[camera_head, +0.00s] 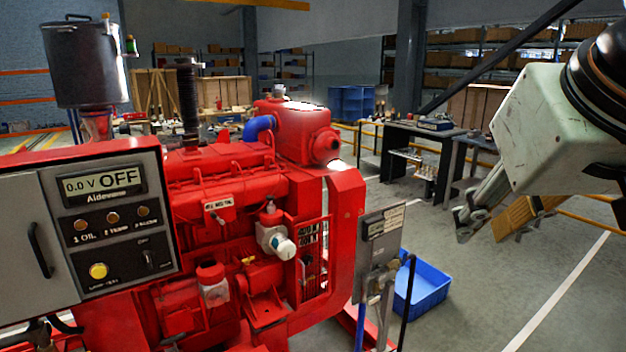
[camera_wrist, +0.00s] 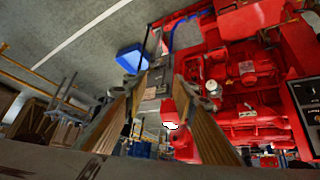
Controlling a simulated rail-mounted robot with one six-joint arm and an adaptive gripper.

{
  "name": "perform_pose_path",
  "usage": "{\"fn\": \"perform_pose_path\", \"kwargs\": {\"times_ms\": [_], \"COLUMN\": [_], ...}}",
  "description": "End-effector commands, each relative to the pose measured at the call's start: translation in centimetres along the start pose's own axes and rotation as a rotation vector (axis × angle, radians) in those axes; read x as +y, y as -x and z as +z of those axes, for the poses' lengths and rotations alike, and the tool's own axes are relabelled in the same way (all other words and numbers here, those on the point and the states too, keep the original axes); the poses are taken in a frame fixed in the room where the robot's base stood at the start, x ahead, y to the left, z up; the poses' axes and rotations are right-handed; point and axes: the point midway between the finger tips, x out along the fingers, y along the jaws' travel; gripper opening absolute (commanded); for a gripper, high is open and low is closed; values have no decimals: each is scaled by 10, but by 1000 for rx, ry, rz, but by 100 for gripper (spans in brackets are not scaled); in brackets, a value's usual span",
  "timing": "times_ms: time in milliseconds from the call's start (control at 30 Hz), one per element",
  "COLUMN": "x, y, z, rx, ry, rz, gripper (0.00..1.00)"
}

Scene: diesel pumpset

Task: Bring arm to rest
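My arm comes in at the upper right of the head view, and my gripper (camera_head: 468,220) hangs below its pale link, over the floor to the right of the pumpset. In the wrist view, the two fingers of my gripper (camera_wrist: 162,84) stand apart with nothing visible between them. The red diesel pumpset (camera_head: 235,190) fills the left and middle of the head view and shows at the right of the wrist view (camera_wrist: 240,90). My gripper is apart from it. The grey control panel (camera_head: 110,215) at its left reads "0.0 V OFF".
A grey box on a stand (camera_head: 380,245) is right of the pumpset, beside a blue bin (camera_head: 422,283) on the floor. Workbenches (camera_head: 425,130) and shelves stand behind. Yellow rails run behind the arm. The floor at the lower right is clear.

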Motion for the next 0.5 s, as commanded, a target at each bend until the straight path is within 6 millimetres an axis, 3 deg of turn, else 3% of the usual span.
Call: {"fn": "perform_pose_path", "kwargs": {"times_ms": [300, 500], "x": [-10, -14], "y": [25, 35], "z": [85, 123], "rx": [-83, -122], "ry": [14, 19], "rz": [-26, -38], "gripper": [25, 25]}}
